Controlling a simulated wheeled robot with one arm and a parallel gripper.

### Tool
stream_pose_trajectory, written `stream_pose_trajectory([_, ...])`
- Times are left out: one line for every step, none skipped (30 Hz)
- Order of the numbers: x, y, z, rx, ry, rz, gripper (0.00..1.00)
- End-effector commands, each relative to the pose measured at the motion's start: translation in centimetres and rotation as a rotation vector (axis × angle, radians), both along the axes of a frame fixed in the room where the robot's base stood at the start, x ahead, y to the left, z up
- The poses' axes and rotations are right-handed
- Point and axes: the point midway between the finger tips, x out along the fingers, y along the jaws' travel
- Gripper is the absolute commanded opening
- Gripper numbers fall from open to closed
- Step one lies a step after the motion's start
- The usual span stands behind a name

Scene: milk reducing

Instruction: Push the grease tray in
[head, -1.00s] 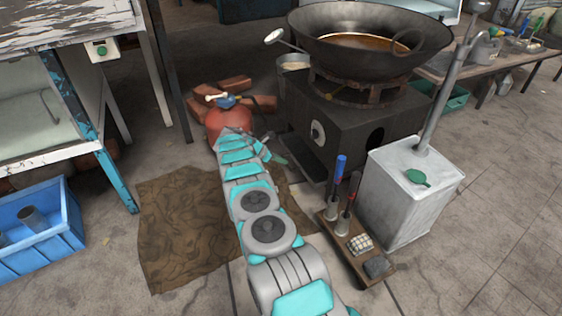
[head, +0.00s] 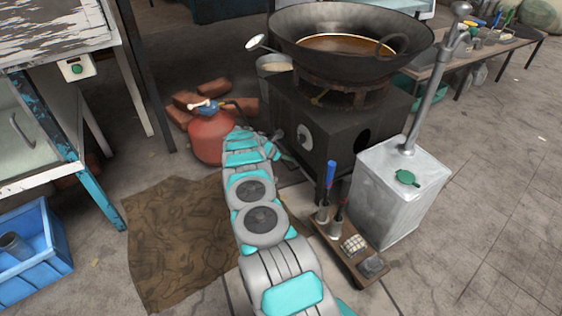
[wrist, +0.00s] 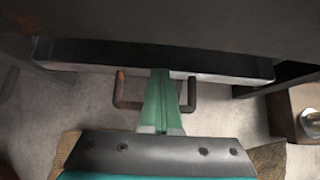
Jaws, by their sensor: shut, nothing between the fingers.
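The grease tray (wrist: 95,54) is the dark, wide, shallow piece with a pale front edge under the stove in the wrist view. Its U-shaped brown handle (wrist: 128,106) sticks out toward me. My gripper (wrist: 160,76) has its green fingers shut and empty. They reach over the handle, between its two arms, with the tips at the tray's front edge; they appear to touch it. In the head view my gripper (head: 287,159) is low at the stove's front, mostly behind my arm, and the tray is hard to make out there.
The black stove (head: 335,140) carries a large wok (head: 290,35) of brown liquid. A red gas cylinder (head: 208,138) stands left of my arm. A tool board (head: 345,257) and a metal can (head: 385,205) stand to the right. A brown cloth (head: 170,235) lies on the floor.

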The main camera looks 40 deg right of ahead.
Motion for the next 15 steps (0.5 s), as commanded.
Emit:
stream_pose_trajectory([-0.31,-0.52,-0.24,0.001,0.0,-0.004,0.0])
stream_pose_trajectory([-0.34,-0.68,-0.23,0.001,0.001,-0.003,0.0])
stream_pose_trajectory([-0.38,-0.85,-0.22,0.001,0.002,-0.002,0.0])
stream_pose_trajectory([-0.39,-0.92,-0.2,0.002,0.002,-0.002,0.0])
stream_pose_trajectory([-0.4,-0.95,-0.19,0.002,0.002,-0.002,0.0])
stream_pose_trajectory([-0.41,-0.97,-0.19,0.002,0.002,-0.002,0.0])
stream_pose_trajectory([-0.4,-0.98,-0.18,0.002,0.002,-0.002,0.0])
stream_pose_trajectory([-0.4,-0.98,-0.18,0.002,0.002,-0.002,0.0])
stream_pose_trajectory([-0.4,-0.98,-0.18,0.002,0.002,-0.002,0.0])
stream_pose_trajectory([-0.4,-0.98,-0.18,0.001,0.002,-0.001,0.0])
stream_pose_trajectory([-0.41,-0.99,-0.18,0.002,0.002,-0.002,0.0])
stream_pose_trajectory([-0.41,-1.0,-0.19,0.001,0.002,-0.002,0.0])
stream_pose_trajectory([-0.42,-1.01,-0.16,0.001,0.001,-0.001,0.0])
stream_pose_trajectory([-0.42,-1.01,-0.16,0.001,0.001,-0.001,0.0])
stream_pose_trajectory([-0.4,-0.96,-0.11,0.001,0.001,-0.001,0.0])
